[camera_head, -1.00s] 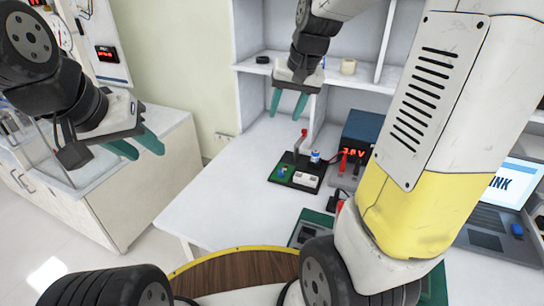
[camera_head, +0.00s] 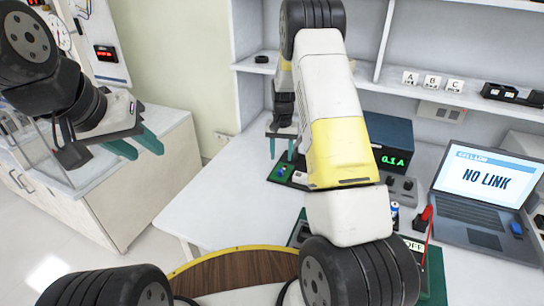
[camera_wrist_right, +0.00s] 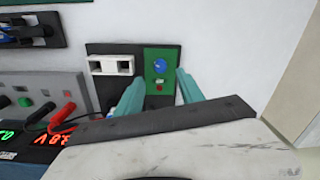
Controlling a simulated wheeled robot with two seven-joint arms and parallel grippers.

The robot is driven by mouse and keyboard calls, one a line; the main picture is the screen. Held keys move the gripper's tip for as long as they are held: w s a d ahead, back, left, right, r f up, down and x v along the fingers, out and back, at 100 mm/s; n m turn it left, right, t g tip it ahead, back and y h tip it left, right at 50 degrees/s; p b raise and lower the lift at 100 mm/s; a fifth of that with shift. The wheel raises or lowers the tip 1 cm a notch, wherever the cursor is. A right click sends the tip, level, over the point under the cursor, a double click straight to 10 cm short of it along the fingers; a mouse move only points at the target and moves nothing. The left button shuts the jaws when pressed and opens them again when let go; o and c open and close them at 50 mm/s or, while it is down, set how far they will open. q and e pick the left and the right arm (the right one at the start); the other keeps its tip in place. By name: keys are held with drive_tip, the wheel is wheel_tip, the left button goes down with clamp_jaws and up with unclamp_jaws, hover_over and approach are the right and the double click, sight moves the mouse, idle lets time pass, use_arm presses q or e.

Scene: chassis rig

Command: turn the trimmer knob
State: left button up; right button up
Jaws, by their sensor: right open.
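The trimmer knob (camera_wrist_right: 159,65) is a small blue round knob on a green panel (camera_wrist_right: 152,82) of a dark board in the right wrist view. In the head view its green panel (camera_head: 275,172) is partly hidden by my right arm. My right gripper (camera_wrist_right: 159,77) is open, with its teal fingertips on either side of the knob in the picture; I cannot tell whether they touch it. In the head view this gripper (camera_head: 282,150) points down over the board. My left gripper (camera_head: 147,153) is open and empty at the left, away from the board.
A blue-cased meter (camera_head: 388,142) shows a green "0.1 A" beside the board. A white block (camera_wrist_right: 111,65) sits next to the green panel. A laptop (camera_head: 490,195) reading "NO LINK" stands at the right. The bench front left of the board is clear.

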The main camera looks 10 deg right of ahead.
sight(281, 170)
wheel_tip(281, 170, down, 7)
drive_tip(key=shift+f, duration=0.2)
idle(0.3)
clamp_jaws()
